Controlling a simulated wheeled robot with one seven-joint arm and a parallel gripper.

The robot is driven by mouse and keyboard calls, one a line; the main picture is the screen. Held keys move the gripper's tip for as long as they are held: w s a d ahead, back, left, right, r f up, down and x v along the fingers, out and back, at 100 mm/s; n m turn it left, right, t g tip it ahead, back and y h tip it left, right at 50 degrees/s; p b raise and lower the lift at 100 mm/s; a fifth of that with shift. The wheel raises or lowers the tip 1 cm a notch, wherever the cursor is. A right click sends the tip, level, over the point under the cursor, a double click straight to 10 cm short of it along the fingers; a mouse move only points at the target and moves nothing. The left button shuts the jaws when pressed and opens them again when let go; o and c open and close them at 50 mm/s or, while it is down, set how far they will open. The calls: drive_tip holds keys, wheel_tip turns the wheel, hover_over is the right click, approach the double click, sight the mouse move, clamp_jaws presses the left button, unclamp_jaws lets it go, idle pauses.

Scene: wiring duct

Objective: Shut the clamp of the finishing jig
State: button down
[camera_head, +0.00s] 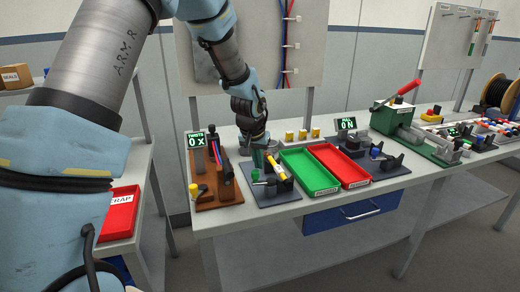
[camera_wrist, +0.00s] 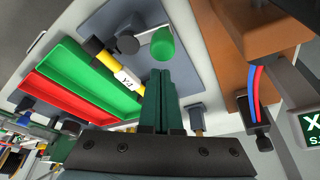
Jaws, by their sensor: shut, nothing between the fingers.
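A grey jig plate (camera_head: 268,197) lies on the bench between the brown board and the green tray. It also shows in the wrist view (camera_wrist: 195,50). I cannot tell whether the clamp is open or shut. My gripper (camera_head: 257,160) points down at the back of this plate. In the wrist view its dark green fingers (camera_wrist: 160,75) are together and empty, with their tips close to the green part; contact is unclear.
The brown board (camera_head: 222,187) with upright posts and a small display stands left of the plate. Green (camera_head: 310,172) and red (camera_head: 340,165) trays lie to its right. Another grey jig (camera_head: 372,158) stands beyond them. Yellow-topped parts (camera_head: 302,134) stand behind the trays.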

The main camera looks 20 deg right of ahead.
sight(258, 176)
drive_tip(key=shift+s+a+f, duration=0.15)
drive_tip(key=shift+s+a, duration=0.3)
drive_tip(key=shift+s+a+f+n+b, duration=0.15)
drive_tip(key=shift+s+n+b, duration=0.15)
drive_tip(key=shift+n+b, duration=0.75)
drive_tip(key=shift+s+n+t+y+b, duration=0.2)
drive_tip(key=shift+n+t+y+b, duration=0.15)
drive_tip(key=shift+b, duration=0.45)
drive_tip(key=shift+s+a+n+y+b, duration=0.25)
drive_tip(key=shift+s+n+y+b, duration=0.25)
drive_tip(key=shift+n+b, duration=0.55)
drive_tip(key=n, duration=0.1)
drive_tip(key=s+n+y, duration=0.1)
drive_tip(key=n, duration=0.1)
drive_tip(key=n+p, duration=0.1)
drive_tip(key=n, duration=0.1)
drive_tip(key=shift+s+a+r, duration=0.1)
drive_tip(key=shift+s+r, duration=0.15)
drive_tip(key=shift+s, duration=0.05)
drive_tip(key=n+p, duration=0.1)
drive_tip(key=s+n+y+p, duration=0.1)
drive_tip(key=n, duration=0.1)
drive_tip(key=shift+s+d, duration=0.2)
drive_tip(key=shift+s, duration=0.05)
drive_tip(key=shift+s+d+f, duration=0.1)
drive_tip(key=shift+s, duration=0.05)
